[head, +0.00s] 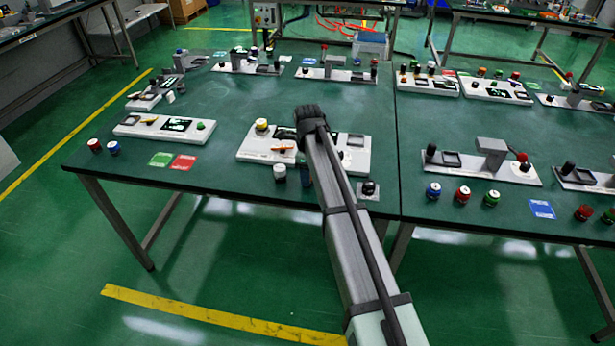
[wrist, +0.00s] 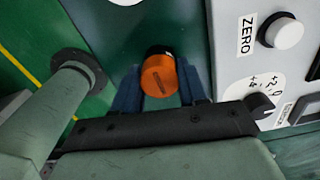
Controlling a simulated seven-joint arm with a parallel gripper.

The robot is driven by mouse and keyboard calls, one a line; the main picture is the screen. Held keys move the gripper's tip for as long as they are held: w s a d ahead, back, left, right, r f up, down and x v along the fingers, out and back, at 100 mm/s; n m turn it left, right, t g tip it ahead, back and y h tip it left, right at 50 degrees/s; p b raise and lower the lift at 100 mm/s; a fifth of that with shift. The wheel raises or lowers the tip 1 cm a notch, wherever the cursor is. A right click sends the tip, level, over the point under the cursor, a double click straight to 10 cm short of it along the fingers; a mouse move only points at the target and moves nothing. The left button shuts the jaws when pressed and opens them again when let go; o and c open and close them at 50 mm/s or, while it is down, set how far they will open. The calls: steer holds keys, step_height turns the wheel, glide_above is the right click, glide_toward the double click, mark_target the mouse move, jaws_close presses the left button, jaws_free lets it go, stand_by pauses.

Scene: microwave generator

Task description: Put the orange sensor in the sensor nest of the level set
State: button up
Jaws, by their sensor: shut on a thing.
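The orange sensor (wrist: 161,80) is a short cylinder with a dark far end, seen in the wrist view. My gripper (wrist: 158,70) is shut on it, with a dark blue finger on each side. In the head view my gripper (head: 306,172) hangs at the front edge of a white panel, and the sensor is hidden there. This white panel (head: 250,155), seemingly the level set, carries a yellow-topped button, a display and a gauge. In the wrist view its edge (wrist: 228,75) shows a ZERO label and a dial, right of the sensor. I cannot make out the sensor nest.
A white-topped cylinder (head: 280,172) stands just left of my gripper. A small grey plate with a black piece (head: 368,189) lies to the right, near the table edge. Green and red cards (head: 183,162) lie left of the panel. Bare green table (head: 225,105) lies behind.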

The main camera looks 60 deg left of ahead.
steer(key=r, duration=0.9)
steer(key=shift+w+r, duration=0.2)
steer(key=shift+m, duration=0.8)
steer(key=w, duration=0.4)
steer(key=w+r, duration=0.1)
steer(key=w, duration=0.3)
steer(key=w+d, duration=0.1)
steer(key=w, duration=0.4)
steer(key=shift+r, duration=0.15)
steer(key=w+a, duration=0.2)
steer(key=w, duration=0.5)
steer(key=shift+r, duration=0.4)
glide_above(356, 142)
steer(key=shift+w+a+r+n, duration=0.25)
steer(key=shift+r+n, duration=0.05)
steer(key=shift+r, duration=0.2)
steer(key=shift+s+d, duration=0.1)
steer(key=shift+d, duration=0.05)
steer(key=shift+n, duration=0.3)
step_height(356, 142, down, 10)
